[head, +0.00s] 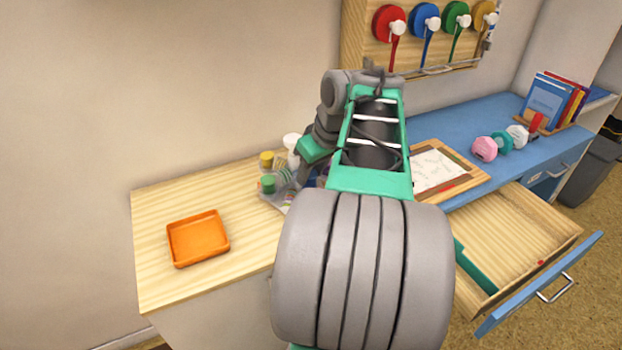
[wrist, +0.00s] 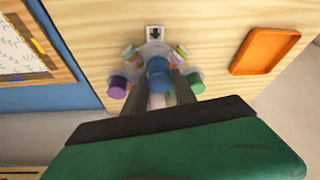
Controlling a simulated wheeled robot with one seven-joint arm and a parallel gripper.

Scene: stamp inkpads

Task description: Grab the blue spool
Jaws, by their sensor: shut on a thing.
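In the wrist view, the blue spool (wrist: 158,70) sits between the two fingers of my gripper (wrist: 158,84), which is shut on it. Its round blue end faces the camera. It is at the near arm of a pale grey holder, and I cannot tell whether it is clear of the holder. A purple-ended spool (wrist: 117,87) is on its left and a green-ended one (wrist: 195,84) on its right. In the head view my arm hides the gripper and the blue spool; the yellow-ended spool (head: 266,158) and green-ended spool (head: 268,184) show beside it.
An orange tray (head: 198,238) lies empty on the wooden top, left of the holder. A framed sheet (head: 438,170) lies on the right. Below it, a drawer (head: 510,240) stands open. Large colored ribbon reels, including a blue one (head: 424,18), hang on a wall board.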

